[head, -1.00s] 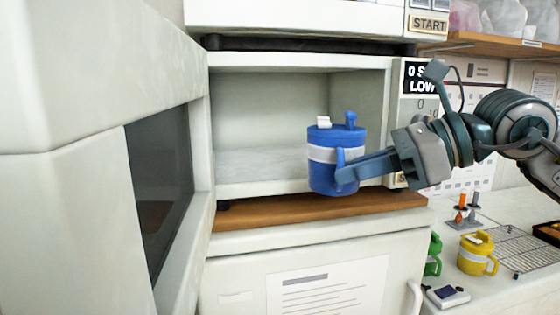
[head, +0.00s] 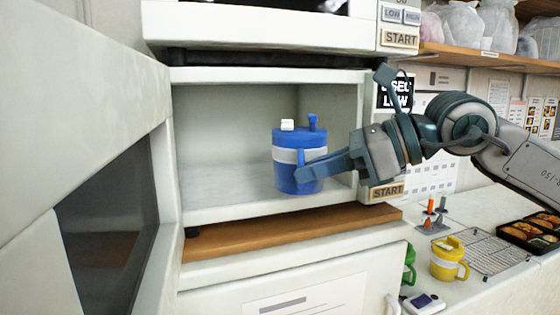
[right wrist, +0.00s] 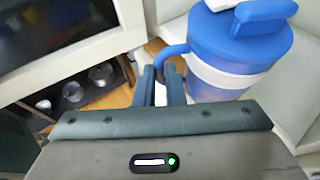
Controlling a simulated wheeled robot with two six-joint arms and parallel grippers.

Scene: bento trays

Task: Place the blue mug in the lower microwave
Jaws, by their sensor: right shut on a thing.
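The blue mug (head: 287,173) has a white band and a blue lid. It is upright in front of the opening of the lower microwave (head: 215,216), whose door (head: 105,215) stands open at the left. My right gripper (head: 308,174) is shut on the mug's handle, coming in from the right. In the right wrist view the mug (right wrist: 236,50) is to the right of the fingers (right wrist: 161,90), with its handle between them. I cannot tell how far inside the opening the mug is. The cavity looks empty behind it. My left gripper is not in view.
An upper microwave (head: 260,30) sits above. A wooden board (head: 290,232) lies under the lower one. At the right are a yellow mug (head: 446,262), a green mug (head: 409,265), a wire rack (head: 488,250) and bento trays (head: 530,232). A shelf (head: 480,58) holds bags.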

